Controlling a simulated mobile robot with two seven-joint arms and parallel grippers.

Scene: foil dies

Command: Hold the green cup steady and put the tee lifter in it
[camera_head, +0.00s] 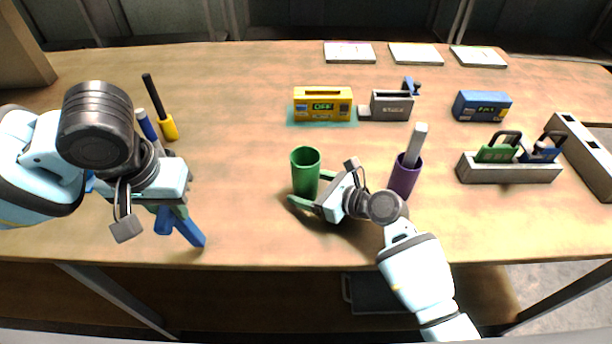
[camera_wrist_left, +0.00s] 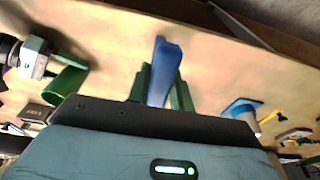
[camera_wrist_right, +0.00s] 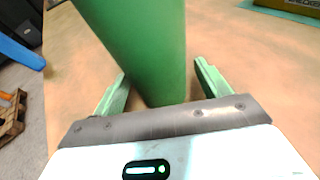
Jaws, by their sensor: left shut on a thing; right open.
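The green cup (camera_head: 305,175) stands upright near the middle of the table. My right gripper (camera_head: 308,190) is open low at the cup, with a finger on either side; the right wrist view shows the cup (camera_wrist_right: 150,50) between the spread fingers, with a gap at the right finger. My left gripper (camera_head: 178,214) is shut on a blue tool, seemingly the tee lifter (camera_head: 190,230), at the left near the front edge. In the left wrist view the blue tool (camera_wrist_left: 164,65) sticks out between the fingers. Its gripped part is hidden. It is well apart from the cup.
A purple cup (camera_head: 404,180) with a light stick stands right of my right gripper. A yellow-handled tool (camera_head: 168,128) is behind my left arm. A yellow box (camera_head: 322,104), a grey device (camera_head: 392,105), a blue box (camera_head: 482,106) and a grey rack (camera_head: 510,173) stand farther back and right.

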